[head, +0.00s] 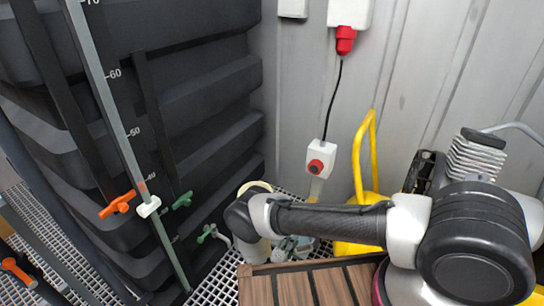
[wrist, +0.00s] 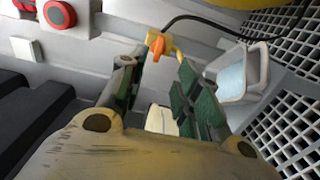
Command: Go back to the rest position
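My gripper (wrist: 157,78) shows in the wrist view with its two green-padded fingers apart. No object is clasped between them. An orange valve handle (wrist: 160,45) appears just beyond the fingertips; I cannot tell its distance. In the head view my arm reaches left across the picture, and my gripper (head: 288,247) points down low in the middle, partly hidden by the arm. It is above or beside the floor grating near the brown slatted surface.
The brown slatted surface (head: 300,288) is below my arm. A black ribbed tank (head: 190,110) with orange and green valve handles stands left. A yellow object (head: 365,190) and a red-button switch box (head: 320,160) are behind. A grey cup (wrist: 238,75) stands near the grating.

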